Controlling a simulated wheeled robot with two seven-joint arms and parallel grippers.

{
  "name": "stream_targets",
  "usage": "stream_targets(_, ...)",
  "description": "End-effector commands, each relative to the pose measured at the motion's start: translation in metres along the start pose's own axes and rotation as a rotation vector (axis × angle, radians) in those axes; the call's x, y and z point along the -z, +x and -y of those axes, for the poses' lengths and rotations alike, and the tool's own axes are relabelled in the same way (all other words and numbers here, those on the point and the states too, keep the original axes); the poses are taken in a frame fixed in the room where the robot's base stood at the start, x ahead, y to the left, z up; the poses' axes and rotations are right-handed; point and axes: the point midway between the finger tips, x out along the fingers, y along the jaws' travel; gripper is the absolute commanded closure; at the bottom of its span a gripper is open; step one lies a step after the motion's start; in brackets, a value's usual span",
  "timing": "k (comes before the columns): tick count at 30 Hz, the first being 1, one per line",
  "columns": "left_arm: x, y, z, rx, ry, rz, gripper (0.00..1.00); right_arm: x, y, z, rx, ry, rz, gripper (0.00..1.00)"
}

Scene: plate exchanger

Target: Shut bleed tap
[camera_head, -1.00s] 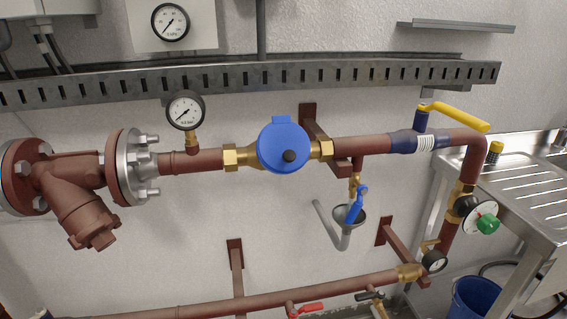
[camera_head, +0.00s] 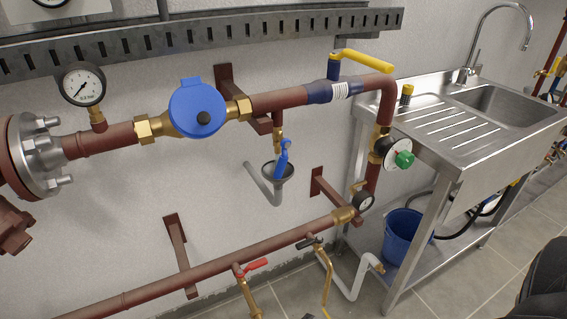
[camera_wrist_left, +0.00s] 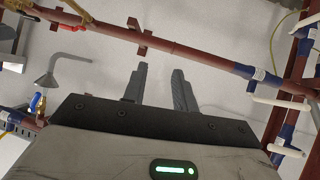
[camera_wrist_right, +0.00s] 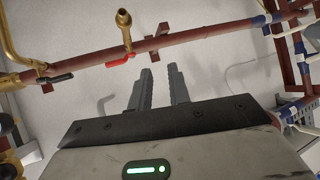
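A small brass tap with a blue lever (camera_head: 283,157) hangs below the upper red-brown pipe, its lever pointing down along the outlet. Its outlet is over a grey funnel (camera_head: 268,172). The blue lever also shows at the left edge of the left wrist view (camera_wrist_left: 35,103). On the lower pipe are a tap with a red lever (camera_head: 256,265) and one with a black lever (camera_head: 310,243); which tap is the bleed tap is not marked. My left gripper (camera_wrist_left: 160,68) and right gripper (camera_wrist_right: 159,68) have fingers apart with nothing between them. Neither gripper shows in the head view.
A yellow-lever valve (camera_head: 362,60) and a blue round meter (camera_head: 197,107) sit on the upper pipe. A steel sink unit (camera_head: 455,135) stands right, with a blue bucket (camera_head: 403,237) on its lower shelf. Wall brackets (camera_head: 180,255) hold the pipes.

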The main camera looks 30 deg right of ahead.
Motion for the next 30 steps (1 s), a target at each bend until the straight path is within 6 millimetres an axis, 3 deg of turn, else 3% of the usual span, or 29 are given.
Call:
stream_targets(1,0.002,-0.002,0.000,0.001,0.001,0.000,0.72,0.014,-0.003,-0.009,-0.022,0.021,-0.038,0.67)
stream_targets(2,0.004,-0.003,0.000,0.001,0.002,0.000,0.72,0.026,-0.006,-0.017,-0.040,0.044,-0.074,0.59)
stream_targets(5,0.009,-0.007,0.000,0.006,0.010,0.004,0.72,0.080,-0.024,-0.057,-0.122,0.148,-0.249,0.59)
stream_targets(9,0.009,-0.009,0.001,0.012,0.020,0.017,0.72,0.146,-0.065,-0.108,-0.213,0.270,-0.504,0.59)
stream_targets(14,0.004,-0.008,0.002,0.017,0.033,0.032,0.72,0.178,-0.092,-0.133,-0.247,0.324,-0.649,0.59)
stream_targets(20,0.005,-0.008,0.003,0.017,0.040,0.033,0.72,0.193,-0.075,-0.142,-0.247,0.326,-0.660,0.59)
stream_targets(30,0.006,-0.010,0.004,0.020,0.048,0.040,0.72,0.234,-0.017,-0.166,-0.247,0.324,-0.656,0.59)
